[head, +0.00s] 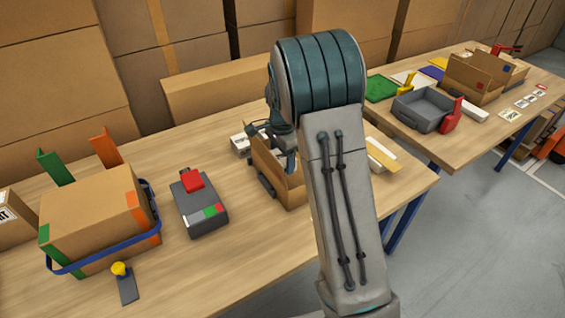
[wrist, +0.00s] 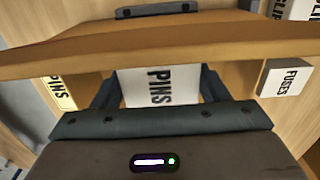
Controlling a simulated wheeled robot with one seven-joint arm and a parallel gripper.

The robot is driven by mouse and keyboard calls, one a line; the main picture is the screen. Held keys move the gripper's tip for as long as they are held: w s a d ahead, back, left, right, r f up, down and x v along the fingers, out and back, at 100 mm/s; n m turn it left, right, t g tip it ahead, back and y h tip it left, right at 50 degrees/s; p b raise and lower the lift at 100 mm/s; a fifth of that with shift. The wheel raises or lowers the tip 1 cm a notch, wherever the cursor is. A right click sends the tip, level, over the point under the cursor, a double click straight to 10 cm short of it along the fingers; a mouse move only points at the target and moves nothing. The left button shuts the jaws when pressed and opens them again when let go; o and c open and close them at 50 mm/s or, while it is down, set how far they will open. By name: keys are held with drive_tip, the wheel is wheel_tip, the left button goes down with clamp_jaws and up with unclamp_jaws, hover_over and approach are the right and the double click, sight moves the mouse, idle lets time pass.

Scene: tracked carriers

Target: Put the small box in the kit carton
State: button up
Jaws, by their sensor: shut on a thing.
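The small box (wrist: 158,88) is white and reads PINS in the wrist view. My gripper (wrist: 157,96) is shut on it, with one dark finger at each side. The brown cardboard edge of the kit carton (wrist: 160,40) crosses the wrist view just beyond the held box. I cannot tell whether the box is inside the carton. In the head view the open carton (head: 292,192) stands on the near table, partly hidden behind my arm. My gripper there is mostly hidden, and the held box does not show.
A white FUSES box (wrist: 285,79) lies right of the carton in the wrist view, a yellowish PINS label (wrist: 59,93) left. In the head view, a grey and red device (head: 198,205) and a strapped carton (head: 95,222) stand left. A second table (head: 465,140) is at right.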

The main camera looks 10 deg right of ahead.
wheel_tip(320, 180, down, 3)
drive_tip(key=shift+r, duration=0.15)
